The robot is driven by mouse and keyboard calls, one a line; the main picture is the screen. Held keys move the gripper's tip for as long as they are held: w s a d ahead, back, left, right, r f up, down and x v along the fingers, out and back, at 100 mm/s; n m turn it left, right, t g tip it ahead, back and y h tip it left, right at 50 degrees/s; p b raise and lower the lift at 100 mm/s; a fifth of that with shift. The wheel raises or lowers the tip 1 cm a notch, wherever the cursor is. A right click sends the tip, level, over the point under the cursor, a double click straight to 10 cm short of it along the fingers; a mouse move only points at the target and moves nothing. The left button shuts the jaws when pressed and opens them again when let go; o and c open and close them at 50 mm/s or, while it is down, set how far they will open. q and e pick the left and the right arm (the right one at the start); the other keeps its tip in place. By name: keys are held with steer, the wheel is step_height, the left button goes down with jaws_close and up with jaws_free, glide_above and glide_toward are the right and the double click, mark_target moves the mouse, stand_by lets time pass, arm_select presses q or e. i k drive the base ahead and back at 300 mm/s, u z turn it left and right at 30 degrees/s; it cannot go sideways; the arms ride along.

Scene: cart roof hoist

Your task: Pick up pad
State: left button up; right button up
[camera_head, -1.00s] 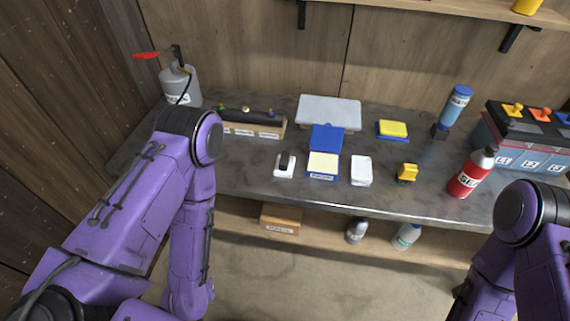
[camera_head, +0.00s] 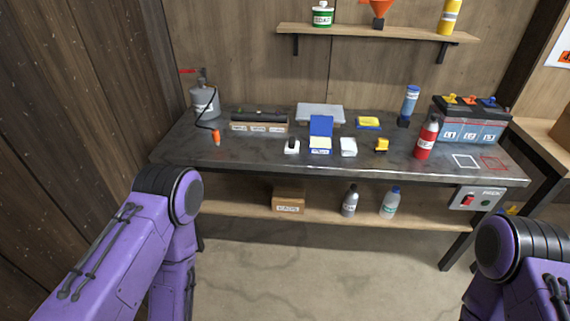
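No label that I can read says "pad", so I cannot tell for sure which thing it is. An open blue case (camera_head: 321,126) with a pale yellow inside stands mid-table, its lid raised. A yellow block on a blue base (camera_head: 368,122) lies behind it to the right. A white block (camera_head: 348,147) lies right of the case, and a white block with a black top (camera_head: 291,146) lies left of it. Both grippers are out of view.
The grey workbench (camera_head: 250,165) also holds a grey can (camera_head: 204,101), a red bottle (camera_head: 427,138), a small yellow item (camera_head: 381,145) and a battery-like box (camera_head: 470,122). Bottles and a brown box (camera_head: 288,199) stand on the lower shelf (camera_head: 330,212). Open floor lies in front.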

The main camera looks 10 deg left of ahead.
mark_target(291, 145)
steer(key=u, duration=0.85)
steer(key=i, duration=1.1)
steer(key=z, duration=0.15)
